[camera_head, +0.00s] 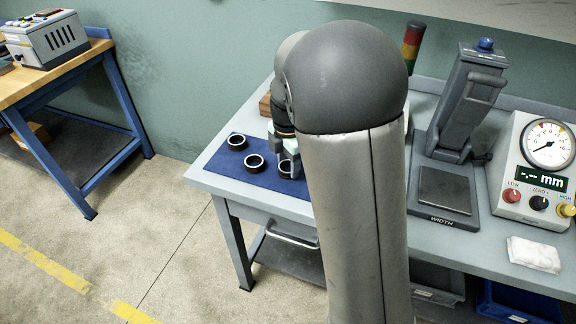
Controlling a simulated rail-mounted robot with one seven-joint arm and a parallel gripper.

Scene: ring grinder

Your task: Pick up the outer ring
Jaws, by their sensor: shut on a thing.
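Several dark rings with pale rims are on a blue mat (222,165) at the left end of the workbench. One ring (236,142) lies at the back left, and another ring (254,163) lies in front of it. A third ring (285,171) is at my gripper (289,172). My gripper points down over the right part of the mat and is shut on this third ring. My arm hides part of the gripper and the mat's right side. I cannot tell whether the held ring touches the mat.
A grey press-like gauge marked WIDTH (445,190) stands right of my arm. A dial gauge box (537,165) is at the far right, with a white cloth (533,254) in front. A red, yellow and green light (411,45) stands behind. A wooden-topped bench (60,75) is left.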

